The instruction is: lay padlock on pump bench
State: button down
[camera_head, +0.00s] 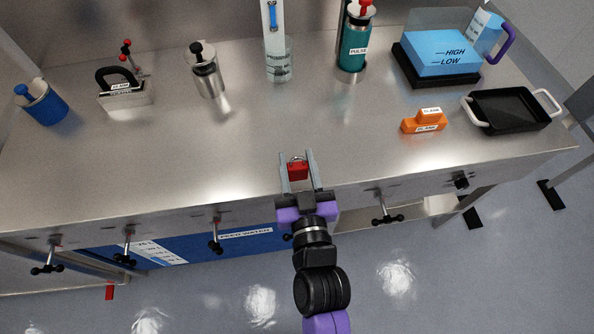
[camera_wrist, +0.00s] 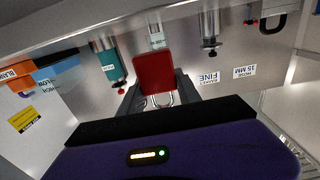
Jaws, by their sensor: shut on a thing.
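The red padlock (camera_head: 298,170) is between the two fingers of my gripper (camera_head: 298,172) in the head view, over the front edge area of the steel pump bench (camera_head: 180,160). My gripper is shut on it. In the wrist view the padlock (camera_wrist: 155,73) shows its red body, with its metal shackle pointing toward the palm of my gripper (camera_wrist: 157,95). I cannot tell whether the padlock touches the bench top or hangs just above it.
An orange block (camera_head: 425,121) and a black tray (camera_head: 508,108) stand to the right. A blue container (camera_head: 442,50), a teal cylinder (camera_head: 353,45), a clear beaker (camera_head: 279,60) and a steel canister (camera_head: 207,75) line the back. The bench's middle is clear. Valve handles project from its front.

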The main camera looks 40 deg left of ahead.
aim_at(298, 179)
jog(key=shift+f+b, duration=0.65)
jog(key=shift+f, duration=1)
jog(key=shift+f, duration=0.25)
jog(key=c, duration=0.9)
grip_release()
jog(key=shift+r, duration=0.1)
jog(key=shift+o, duration=0.2)
jog(key=shift+r, duration=0.1)
jog(key=b+v, duration=0.2)
jog(key=v, duration=1)
jog(key=shift+b, duration=0.3)
